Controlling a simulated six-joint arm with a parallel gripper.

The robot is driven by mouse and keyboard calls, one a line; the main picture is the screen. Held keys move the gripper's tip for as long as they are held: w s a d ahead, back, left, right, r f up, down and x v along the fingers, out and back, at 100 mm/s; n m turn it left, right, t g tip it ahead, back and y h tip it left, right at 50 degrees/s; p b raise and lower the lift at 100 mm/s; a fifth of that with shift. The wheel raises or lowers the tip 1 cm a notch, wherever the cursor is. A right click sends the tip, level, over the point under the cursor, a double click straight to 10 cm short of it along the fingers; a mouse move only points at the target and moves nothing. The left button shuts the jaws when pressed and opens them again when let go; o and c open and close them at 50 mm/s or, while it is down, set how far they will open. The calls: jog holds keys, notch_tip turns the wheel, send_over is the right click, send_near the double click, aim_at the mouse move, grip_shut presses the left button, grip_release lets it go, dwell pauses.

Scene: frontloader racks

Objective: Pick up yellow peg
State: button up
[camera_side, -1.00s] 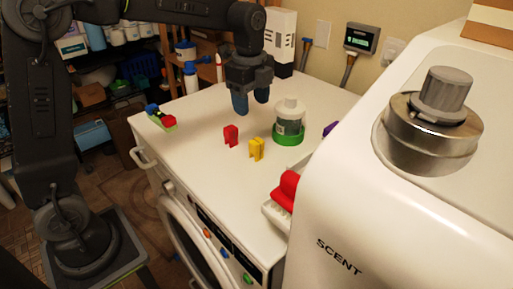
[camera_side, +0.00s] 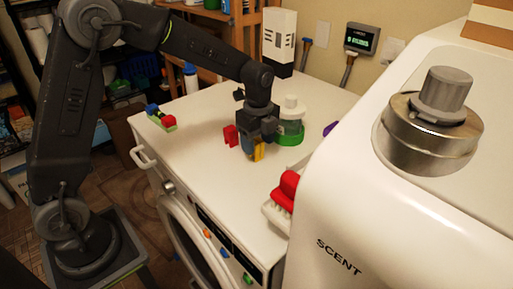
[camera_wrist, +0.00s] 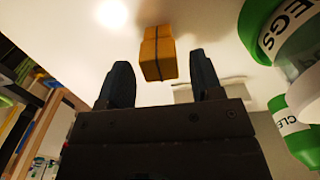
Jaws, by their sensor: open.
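The yellow peg (camera_side: 259,152) stands on the white machine top, partly hidden behind my gripper in the side view. In the wrist view the yellow peg (camera_wrist: 158,53) shows just beyond the fingertips, between the two blue fingers. My gripper (camera_side: 251,149) is low over the surface with its fingers apart. In the wrist view my gripper (camera_wrist: 160,75) is open and empty. I cannot tell from the side view whether a finger touches the peg.
A red peg (camera_side: 230,136) stands close to the left of my gripper. A green-based bottle (camera_side: 290,133) stands close behind on the right. A white tray with a red item (camera_side: 287,189) is at the front right.

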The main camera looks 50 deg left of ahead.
jog(key=shift+f, duration=1.4)
jog(key=shift+c, duration=0.3)
jog(key=c, duration=0.9)
